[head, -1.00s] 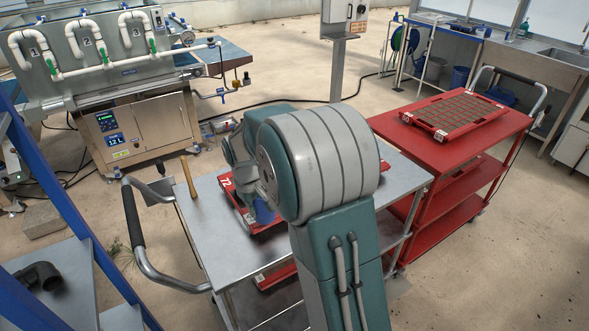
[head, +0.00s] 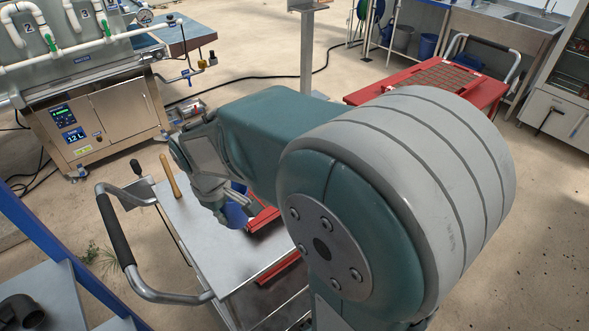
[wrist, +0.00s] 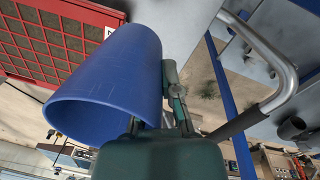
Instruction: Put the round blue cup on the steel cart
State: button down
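The round blue cup (head: 237,212) is at the end of my gripper (head: 232,204), over the steel cart (head: 222,262). In the wrist view the cup (wrist: 105,80) fills the near left, tilted, its open mouth toward the lower left. One finger of my gripper (wrist: 168,80) lies along the cup's right side; the other finger is hidden behind the cup. The gripper looks shut on the cup. The cup's gap to the cart top cannot be told. My arm hides much of the cart's right side.
A wooden-handled tool (head: 170,176) lies at the cart's left edge, near the push handle (head: 120,232). The cart's front left top is clear.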

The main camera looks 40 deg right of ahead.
jog(key=s+a, duration=0.3)
jog(key=s, duration=0.3)
send_near(211, 247)
jog(key=shift+s+d+f, duration=0.25)
jog(key=shift+s+d, duration=0.05)
jog(key=shift+s, duration=0.15)
jog(key=shift+w+a+f, duration=0.1)
jog(key=shift+w+f, duration=0.25)
jog(key=shift+f, duration=0.1)
jog(key=shift+w+f, duration=0.15)
jog(key=shift+f, duration=1.55)
jog(key=shift+f, duration=0.1)
jog(key=c, duration=0.8)
grip_release()
